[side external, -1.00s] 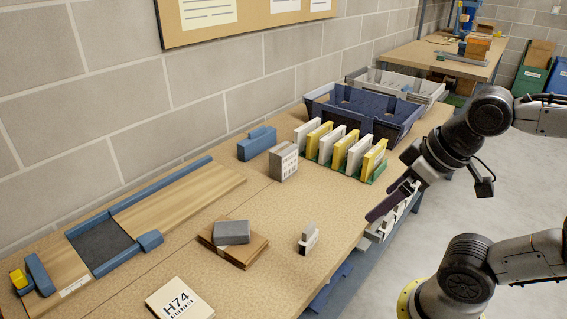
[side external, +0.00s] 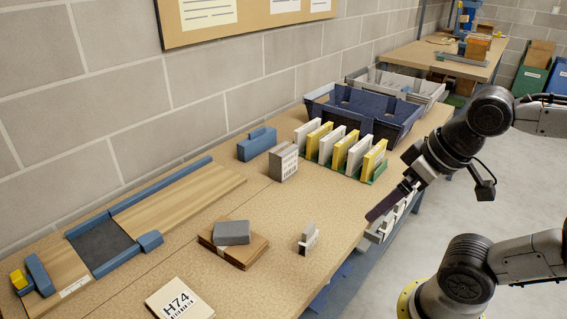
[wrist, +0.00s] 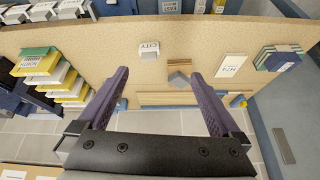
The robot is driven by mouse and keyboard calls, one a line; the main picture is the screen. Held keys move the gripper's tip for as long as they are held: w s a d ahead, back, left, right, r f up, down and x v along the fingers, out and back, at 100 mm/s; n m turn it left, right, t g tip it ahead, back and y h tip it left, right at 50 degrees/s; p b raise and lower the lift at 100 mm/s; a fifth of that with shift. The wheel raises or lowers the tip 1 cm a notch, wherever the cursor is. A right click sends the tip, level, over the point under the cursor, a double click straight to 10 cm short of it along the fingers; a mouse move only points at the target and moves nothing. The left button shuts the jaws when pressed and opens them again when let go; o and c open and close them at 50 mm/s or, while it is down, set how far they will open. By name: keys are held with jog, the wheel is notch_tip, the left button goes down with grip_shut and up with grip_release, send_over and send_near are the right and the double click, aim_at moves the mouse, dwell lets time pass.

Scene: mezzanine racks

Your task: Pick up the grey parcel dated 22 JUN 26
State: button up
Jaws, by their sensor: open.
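A plain grey block-like parcel (side external: 232,232) lies on a brown flat parcel (side external: 246,254) on the workbench; no date is readable on it. It also shows small in the wrist view (wrist: 179,79), between my fingertips in the picture but well beyond them. A second grey box (side external: 284,163) with a printed label stands farther back beside a blue block; its print is too small to read. My gripper (side external: 372,214) hangs off the bench's right edge, apart from both. In the wrist view my gripper (wrist: 158,73) is open, with two purple fingers and nothing between them.
A small upright label holder (side external: 308,239) reads CITY in the wrist view. An H74 card (side external: 178,301) lies at the front. A rack of white and yellow cards (side external: 345,151), a dark blue tray (side external: 360,118) and a blue-railed wooden board (side external: 180,198) stand around. Bench front centre is mostly clear.

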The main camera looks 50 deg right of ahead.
jog(key=w+d+r+m+h, duration=0.2)
jog(key=w+d+r+m, duration=0.2)
jog(key=w+r+m, duration=0.65)
jog(key=w+d+r+h, duration=0.1)
jog(key=w+d+r, duration=0.2)
jog(key=w+r, duration=0.5)
jog(key=m+g+h, duration=0.2)
jog(key=m+g, duration=0.3)
jog(key=m, duration=0.1)
send_over(282, 150)
jog(key=a, duration=0.4)
notch_tip(282, 150, down, 24)
jog(key=f, duration=0.1)
jog(key=x, duration=0.7)
jog(key=a+x, duration=0.1)
jog(key=x, duration=0.3)
jog(key=shift+s+d+f, duration=0.1)
jog(key=shift+s+f, duration=0.15)
jog(key=shift+f, duration=0.2)
jog(key=shift+x, duration=3.15)
jog(key=shift+w+y, duration=0.1)
jog(key=shift+y, duration=0.2)
jog(key=c, duration=1.5)
jog(key=shift+r, duration=0.15)
grip_shut()
